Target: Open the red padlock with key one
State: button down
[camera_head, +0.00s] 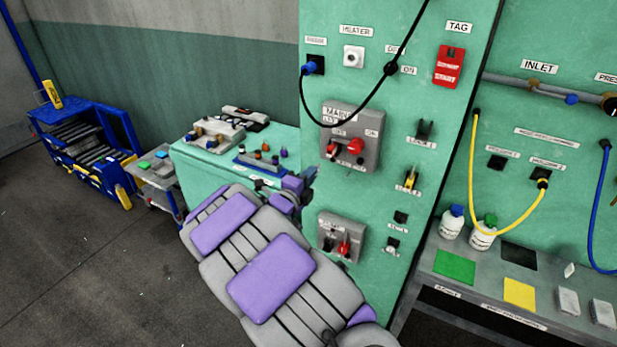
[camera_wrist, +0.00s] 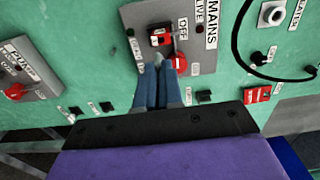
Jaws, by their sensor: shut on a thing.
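A squarish red part, which I take for the red padlock (camera_wrist: 160,38), sits on the grey mains box (camera_wrist: 199,62) in the wrist view. A round red knob (camera_wrist: 179,62) is beside it. In the head view the mains box (camera_head: 371,116) carries two red parts on its front. My gripper (camera_wrist: 158,68) has blue fingers close together, pointing at the box just below the padlock in the wrist view. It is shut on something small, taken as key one. The key itself cannot be made out.
A second grey switch box (camera_wrist: 32,75) is at the left in the wrist view. Several black hooks and a red tag (camera_head: 449,66) are on the green panel. A black cable (camera_head: 352,122) hangs across the panel above the mains box.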

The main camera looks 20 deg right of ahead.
aim_at(318, 165)
jog(key=shift+f+b, duration=0.1)
jog(key=shift+b, duration=0.4)
jog(key=shift+x, duration=0.9)
jog(key=shift+b+x, duration=0.35)
jog(key=shift+x, duration=1.55)
jog(key=shift+a, duration=0.1)
jog(key=shift+r+b, duration=0.2)
jog(key=shift+b, duration=0.85)
jog(key=shift+x, duration=1.35)
jog(key=c, duration=1.2)
grip_release()
